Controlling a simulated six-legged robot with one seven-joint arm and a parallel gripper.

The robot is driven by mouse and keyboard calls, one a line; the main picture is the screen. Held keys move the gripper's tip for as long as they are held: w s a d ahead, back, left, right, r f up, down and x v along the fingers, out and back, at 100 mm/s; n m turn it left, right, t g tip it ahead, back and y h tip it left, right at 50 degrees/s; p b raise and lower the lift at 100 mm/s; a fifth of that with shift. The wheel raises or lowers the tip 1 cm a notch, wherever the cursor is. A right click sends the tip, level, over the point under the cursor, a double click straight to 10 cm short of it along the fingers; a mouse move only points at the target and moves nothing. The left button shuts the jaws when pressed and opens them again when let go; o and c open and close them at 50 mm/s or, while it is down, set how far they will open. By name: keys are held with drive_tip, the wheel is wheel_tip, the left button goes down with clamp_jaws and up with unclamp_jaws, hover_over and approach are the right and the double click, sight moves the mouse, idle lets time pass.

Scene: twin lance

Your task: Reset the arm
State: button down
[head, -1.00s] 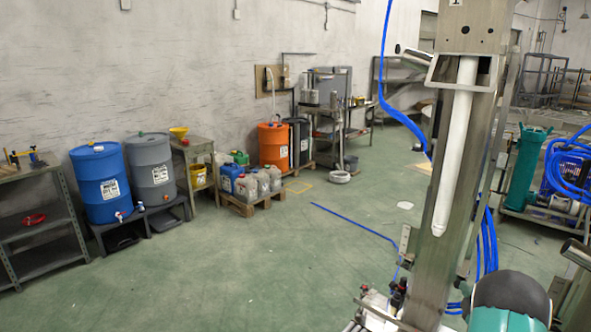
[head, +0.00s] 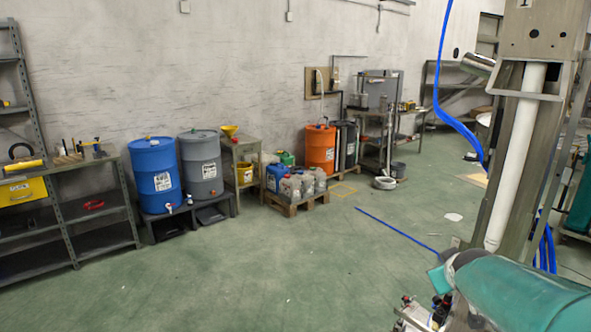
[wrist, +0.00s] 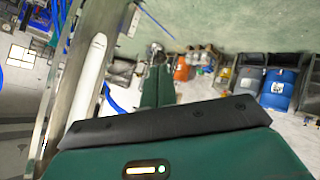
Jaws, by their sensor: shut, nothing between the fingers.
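My gripper (wrist: 157,68) shows in the wrist view beyond a dark green housing with a black edge. Its two dark green fingers lie together, pointing away from the camera, with nothing between them. In the head view, my teal and grey arm (head: 520,295) reaches into the lower right corner. Its fingers cannot be made out there.
A metal column (head: 515,170) with a white tube stands close on the right, partly behind my arm. A blue hose (head: 455,125) hangs beside it. Shelves (head: 95,205), a blue drum (head: 155,175) and an orange drum (head: 320,150) line the wall. The middle floor is clear.

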drive_tip(key=s+a+f+m+g+y, duration=0.1)
drive_tip(key=s+a+g+y, duration=0.3)
drive_tip(key=s+a, duration=1.4)
drive_tip(key=s+m, duration=0.1)
drive_tip(key=s, duration=0.3)
drive_tip(key=shift+s+a+f+m, duration=0.2)
drive_tip(key=shift+s+f+m, duration=0.05)
drive_tip(key=shift+f+m, duration=0.1)
drive_tip(key=c, duration=2.2)
unclamp_jaws()
